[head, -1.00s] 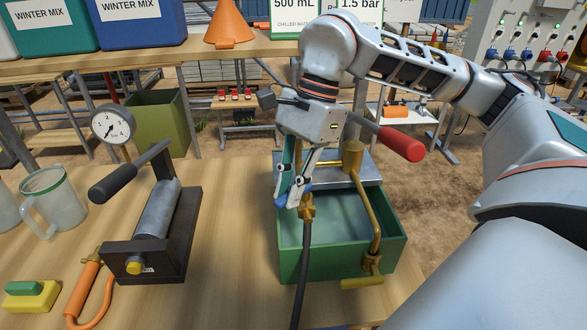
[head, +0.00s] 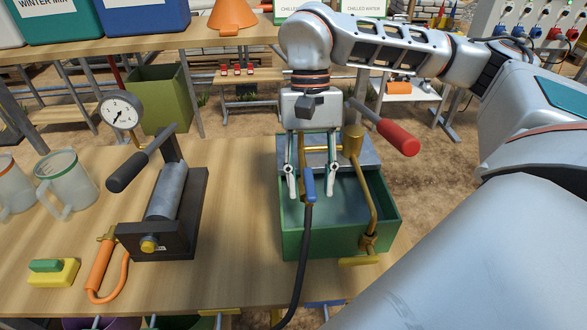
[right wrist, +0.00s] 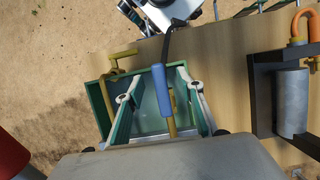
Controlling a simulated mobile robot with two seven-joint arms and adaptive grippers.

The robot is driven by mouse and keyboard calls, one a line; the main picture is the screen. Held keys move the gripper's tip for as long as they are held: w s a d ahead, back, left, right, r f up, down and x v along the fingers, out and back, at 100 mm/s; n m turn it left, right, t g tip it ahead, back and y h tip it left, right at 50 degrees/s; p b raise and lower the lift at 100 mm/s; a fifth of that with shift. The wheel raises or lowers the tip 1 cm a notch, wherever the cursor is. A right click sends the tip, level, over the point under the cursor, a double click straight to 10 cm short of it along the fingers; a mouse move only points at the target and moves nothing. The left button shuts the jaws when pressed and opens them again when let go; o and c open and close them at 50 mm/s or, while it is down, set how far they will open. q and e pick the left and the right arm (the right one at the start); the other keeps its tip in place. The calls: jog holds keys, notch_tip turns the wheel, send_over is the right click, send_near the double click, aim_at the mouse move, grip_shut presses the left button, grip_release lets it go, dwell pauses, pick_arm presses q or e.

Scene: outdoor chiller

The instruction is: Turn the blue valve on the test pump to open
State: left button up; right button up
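The test pump is a green open tank (head: 340,243) with brass pipes and a red-gripped lever (head: 397,138). My right gripper (head: 312,194) is above the tank, fingers spread, one on each side of the blue handle. In the right wrist view both fingers (right wrist: 153,85) show gaps to the handle. My left gripper is not in view.
A hand pump (head: 165,215) with a black lever and gauge (head: 122,111) stands to the left. A brass T-handle (head: 359,261) sticks out at the tank's front right.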

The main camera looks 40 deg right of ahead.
aim_at(309, 176)
jog(key=shift+o, duration=0.6)
jog(key=shift+v, duration=3.5)
jog(key=shift+r, duration=0.1)
jog(key=v, duration=1.2)
jog(key=shift+a, duration=0.1)
